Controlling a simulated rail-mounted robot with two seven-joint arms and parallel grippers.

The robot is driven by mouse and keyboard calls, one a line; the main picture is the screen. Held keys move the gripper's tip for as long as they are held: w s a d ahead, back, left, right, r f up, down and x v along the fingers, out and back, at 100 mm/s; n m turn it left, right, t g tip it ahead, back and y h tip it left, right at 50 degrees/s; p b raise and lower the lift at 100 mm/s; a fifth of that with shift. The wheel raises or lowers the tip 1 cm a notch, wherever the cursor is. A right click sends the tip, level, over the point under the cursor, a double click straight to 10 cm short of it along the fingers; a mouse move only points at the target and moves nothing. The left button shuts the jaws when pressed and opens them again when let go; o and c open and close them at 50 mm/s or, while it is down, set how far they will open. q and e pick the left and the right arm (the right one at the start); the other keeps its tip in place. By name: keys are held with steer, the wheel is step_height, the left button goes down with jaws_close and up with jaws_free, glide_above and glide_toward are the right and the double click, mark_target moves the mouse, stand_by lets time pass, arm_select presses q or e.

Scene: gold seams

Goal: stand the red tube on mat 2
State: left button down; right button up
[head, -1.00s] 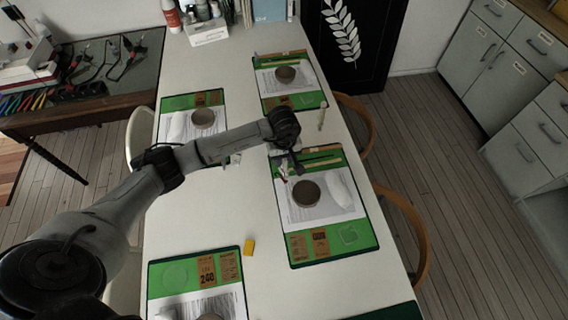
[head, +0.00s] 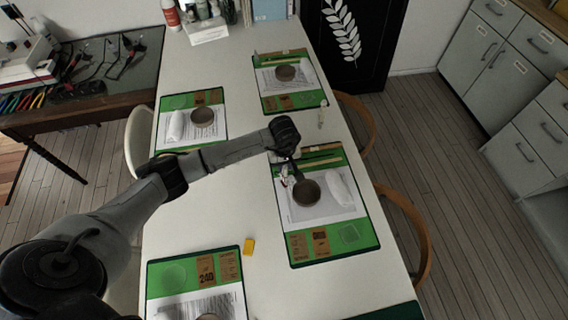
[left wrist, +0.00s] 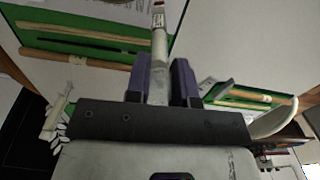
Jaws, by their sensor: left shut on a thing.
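My left gripper (head: 289,174) is over the upper left part of the right-hand green mat (head: 364,240). It is shut on a slim, pale tube with a little red at its end, small in the head view (head: 284,170). In the left wrist view the tube (left wrist: 159,45) sits between the two dark fingers (left wrist: 161,80) and points away from the wrist. I cannot tell whether its far end touches the mat. No mat number is readable, so I cannot tell which is mat 2. My right gripper is not in view.
The right mat carries a brown round dish (head: 306,193) and a white roll (head: 340,189). A pale tube (head: 321,116) stands at the table's right edge. Other green mats lie at the back (head: 311,99), left (head: 221,98) and front (head: 153,286).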

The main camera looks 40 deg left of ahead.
arm_select(q)
steer(key=shift+f, duration=0.35)
steer(key=c, duration=1)
jaws_free()
steer(key=shift+r, duration=0.15)
